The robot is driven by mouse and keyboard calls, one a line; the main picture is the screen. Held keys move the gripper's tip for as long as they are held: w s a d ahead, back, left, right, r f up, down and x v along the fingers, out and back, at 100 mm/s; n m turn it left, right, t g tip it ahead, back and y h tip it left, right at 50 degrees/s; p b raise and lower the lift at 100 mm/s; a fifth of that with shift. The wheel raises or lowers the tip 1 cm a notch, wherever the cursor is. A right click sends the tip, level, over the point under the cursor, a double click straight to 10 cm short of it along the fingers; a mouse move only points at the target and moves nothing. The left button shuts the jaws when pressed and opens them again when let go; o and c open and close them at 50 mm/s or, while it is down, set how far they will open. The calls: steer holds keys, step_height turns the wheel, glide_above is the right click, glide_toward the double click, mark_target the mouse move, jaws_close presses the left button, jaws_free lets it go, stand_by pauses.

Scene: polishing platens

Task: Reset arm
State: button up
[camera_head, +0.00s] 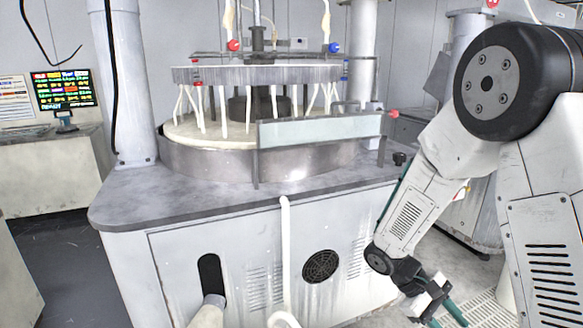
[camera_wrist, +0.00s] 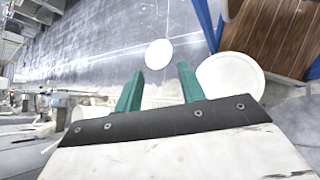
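My gripper (camera_head: 447,315) hangs low at the right in the head view, beside the front right of the polishing machine (camera_head: 180,235). Its green fingers point down and to the right. In the wrist view, the fingers of my gripper (camera_wrist: 160,70) stand apart with nothing held between them. My arm is bent, with its elbow high at the right of the head view and its forearm sloping down to the left.
The round platen (camera_head: 290,170) has a metal rim and a clear guard panel (camera_head: 320,130). A white hose (camera_head: 285,245) hangs at the cabinet front. A monitor (camera_head: 65,90) stands at left. The wrist view shows a white disc (camera_wrist: 159,54), a larger round white object (camera_wrist: 231,76) and brown slatted wood (camera_wrist: 268,35).

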steer(key=s+a+r+m+t+y, duration=0.2)
steer(key=s+a+r+t+y, duration=0.1)
steer(key=s+r, duration=0.5)
steer(key=s+a+r+m+t+y, duration=0.3)
steer(key=s+r, duration=0.6)
steer(key=r, duration=0.5)
steer(key=shift+s+a+t+y, duration=0.2)
steer(key=shift+a+t+y, duration=0.6)
steer(key=shift+y, duration=0.4)
steer(key=shift+d, duration=0.15)
